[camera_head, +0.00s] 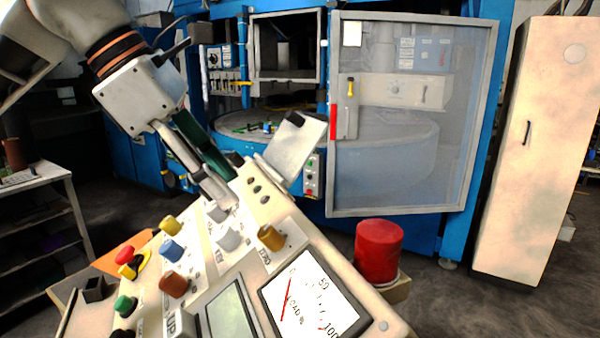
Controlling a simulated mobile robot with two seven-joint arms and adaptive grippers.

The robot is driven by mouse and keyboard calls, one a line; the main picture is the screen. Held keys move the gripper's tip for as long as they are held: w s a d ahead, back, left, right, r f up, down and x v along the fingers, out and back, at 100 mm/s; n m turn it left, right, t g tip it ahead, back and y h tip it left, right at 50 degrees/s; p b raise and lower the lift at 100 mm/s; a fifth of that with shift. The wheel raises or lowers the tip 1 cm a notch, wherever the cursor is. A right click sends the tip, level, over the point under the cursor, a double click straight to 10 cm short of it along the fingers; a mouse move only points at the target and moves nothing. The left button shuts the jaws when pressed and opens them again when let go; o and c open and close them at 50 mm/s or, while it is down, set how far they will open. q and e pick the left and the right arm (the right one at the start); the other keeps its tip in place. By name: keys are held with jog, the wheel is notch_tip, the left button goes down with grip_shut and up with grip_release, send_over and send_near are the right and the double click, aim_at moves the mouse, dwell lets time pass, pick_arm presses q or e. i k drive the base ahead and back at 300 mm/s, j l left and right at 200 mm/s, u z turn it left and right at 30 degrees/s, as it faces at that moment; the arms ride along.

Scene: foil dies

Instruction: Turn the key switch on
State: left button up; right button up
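A sloping cream control console (256,190) fills the front of the head view, with knobs, buttons and a gauge. My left gripper (229,190) reaches down from the upper left. Its tips are over the console's upper left part, close above a small grey knob (216,213). One silver finger and one dark green finger show. I cannot tell how far apart the tips are or whether they touch anything. A pale grey knob (228,239) stands just below them. I cannot make out which fitting is the key switch; the fingers may hide it. My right gripper is not in view.
Yellow (170,226), blue (172,250), brown (173,284) and ochre (270,237) knobs stand close around. A red emergency button (125,255) is at the left and a big red cylinder (378,251) at the right. A tilted pale plate (291,147) rises behind.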

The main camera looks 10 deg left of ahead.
aim_at(228, 238)
jog(key=k, duration=1.5)
